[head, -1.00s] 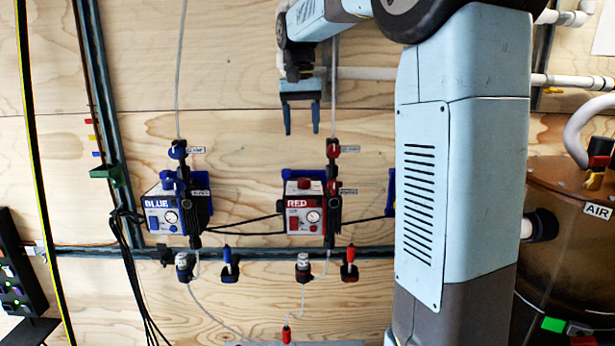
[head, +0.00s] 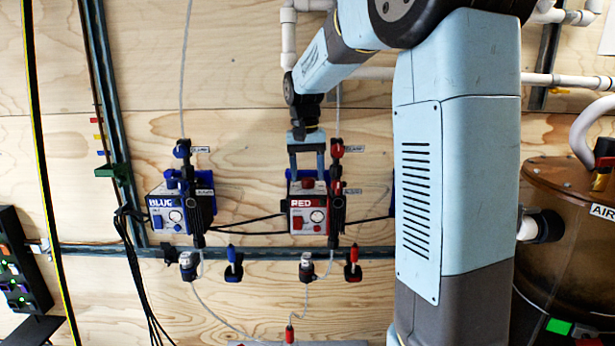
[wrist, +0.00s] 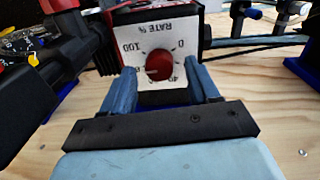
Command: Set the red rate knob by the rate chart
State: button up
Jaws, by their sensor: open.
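The red pump box (head: 305,214), labelled RED, hangs on the plywood wall. Its red rate knob (head: 308,183) is on top and also shows in the wrist view (wrist: 159,64), on a white plate (wrist: 160,42) reading RATE %, with 0 and 100 upside down. A faint pale mark on the knob seems to point left in the wrist view. My gripper (head: 306,172) is open just above the box, its fingers pointing down. In the wrist view its fingers appear on either side of the knob; contact cannot be told. I cannot make out a rate chart.
A blue pump box (head: 165,213) hangs to the left. A red-handled valve (head: 337,150) and dark fittings stand close on the right of the red box. Dark cables run between the boxes. A brown tank (head: 565,230) is at the far right.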

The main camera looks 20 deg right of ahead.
jog(key=shift+f, duration=0.7)
jog(key=c, duration=1)
jog(key=shift+n, duration=1.2)
jog(key=o, duration=1)
jog(key=shift+r, duration=0.1)
